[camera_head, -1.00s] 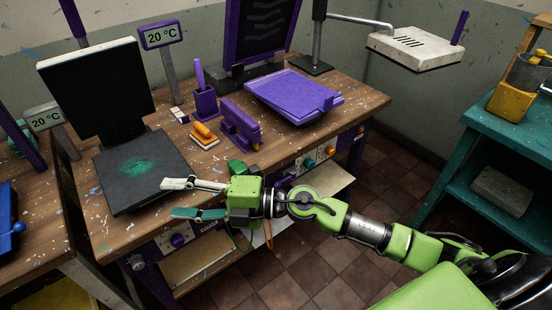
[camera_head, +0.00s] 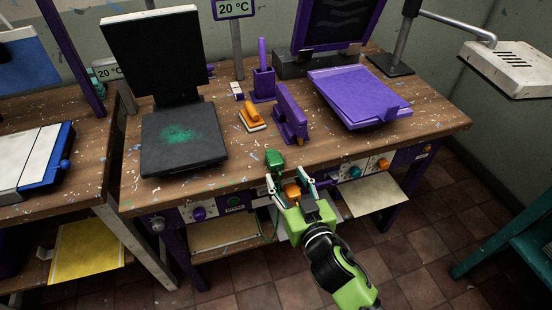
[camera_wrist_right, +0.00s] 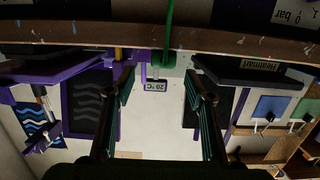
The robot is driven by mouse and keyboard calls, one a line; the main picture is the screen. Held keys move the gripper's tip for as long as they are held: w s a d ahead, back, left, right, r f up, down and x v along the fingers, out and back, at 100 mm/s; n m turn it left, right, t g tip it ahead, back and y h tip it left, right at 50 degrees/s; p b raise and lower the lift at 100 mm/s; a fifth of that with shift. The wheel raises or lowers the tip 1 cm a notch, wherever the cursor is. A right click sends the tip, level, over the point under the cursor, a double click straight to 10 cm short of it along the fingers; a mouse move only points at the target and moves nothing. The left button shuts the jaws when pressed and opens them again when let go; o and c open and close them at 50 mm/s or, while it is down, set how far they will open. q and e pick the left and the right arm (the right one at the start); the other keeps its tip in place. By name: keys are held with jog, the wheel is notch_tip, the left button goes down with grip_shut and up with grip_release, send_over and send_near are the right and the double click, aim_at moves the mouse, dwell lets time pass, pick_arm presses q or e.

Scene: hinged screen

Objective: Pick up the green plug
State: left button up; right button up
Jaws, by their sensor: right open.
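A small green object (camera_head: 274,160), which I take for the green plug, lies at the front edge of the wooden workbench (camera_head: 230,178). My right gripper (camera_head: 290,180) is open and empty in front of the bench edge, just below and right of the green object, apart from it as far as I can tell. In the right wrist view, the open fingers (camera_wrist_right: 162,85) show with nothing between them. A green cord-like strip (camera_wrist_right: 170,30) runs above the gap there; its link to the plug is unclear. My left gripper is out of view.
An orange knob (camera_head: 291,192) on the bench's front panel shows between the fingers. A purple stapler-like tool (camera_head: 290,112) and an orange-handled stamp (camera_head: 251,118) stand behind the green object.

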aim_at(278, 167)
jog(key=x, duration=0.2)
jog(key=shift+w+a, duration=0.1)
jog(key=shift+w, duration=0.25)
jog(key=shift+w+a, duration=0.25)
jog(key=shift+w, duration=0.2)
jog(key=shift+p+x, duration=0.5)
jog(key=shift+x, duration=1.7)
jog(key=shift+s+a+f, duration=0.1)
jog(key=shift+f, duration=0.05)
jog(key=shift+c, duration=0.5)
jog(key=c, duration=1.2)
jog(key=shift+c, duration=0.2)
